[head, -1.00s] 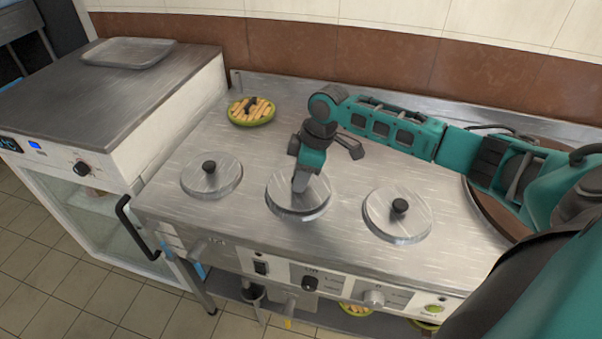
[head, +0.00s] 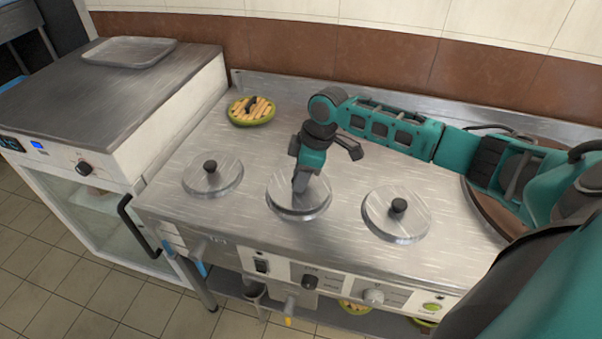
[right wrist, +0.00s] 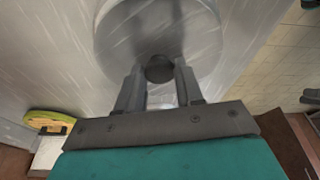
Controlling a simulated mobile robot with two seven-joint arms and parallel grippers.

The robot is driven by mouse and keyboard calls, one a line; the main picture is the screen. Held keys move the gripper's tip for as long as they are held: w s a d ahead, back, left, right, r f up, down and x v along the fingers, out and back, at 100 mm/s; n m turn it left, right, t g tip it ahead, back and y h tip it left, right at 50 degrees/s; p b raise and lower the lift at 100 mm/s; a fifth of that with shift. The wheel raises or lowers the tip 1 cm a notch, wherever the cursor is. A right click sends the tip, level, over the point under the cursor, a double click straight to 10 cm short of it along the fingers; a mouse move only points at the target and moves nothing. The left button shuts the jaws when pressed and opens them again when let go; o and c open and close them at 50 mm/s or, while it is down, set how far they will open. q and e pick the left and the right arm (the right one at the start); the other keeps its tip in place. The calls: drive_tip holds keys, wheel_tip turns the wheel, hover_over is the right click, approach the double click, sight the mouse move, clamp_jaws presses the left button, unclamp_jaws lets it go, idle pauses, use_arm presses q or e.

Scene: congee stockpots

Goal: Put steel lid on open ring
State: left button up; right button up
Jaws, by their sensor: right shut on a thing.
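Three round steel lids with black knobs sit in a row on the steel counter: a left lid (head: 229,181), a middle lid (head: 284,203) and a right lid (head: 380,213). My right gripper (head: 300,184) points down over the middle lid and is shut on its black knob. In the right wrist view the two fingers (right wrist: 160,82) stand on either side of the knob (right wrist: 159,68), with the lid (right wrist: 150,22) around it. The lid looks level and in line with the counter top; whether it touches the ring under it cannot be told. No open ring shows. My left gripper is not in view.
A green-rimmed dish of yellow sticks (head: 251,110) stands at the back left of the counter (head: 190,225). A brown round surface (head: 490,212) lies partly behind my right arm. A grey tray (head: 130,52) rests on the cabinet at left. Knobs line the front panel.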

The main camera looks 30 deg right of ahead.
drive_tip(key=shift+f, duration=0.6)
drive_tip(key=o, duration=0.8)
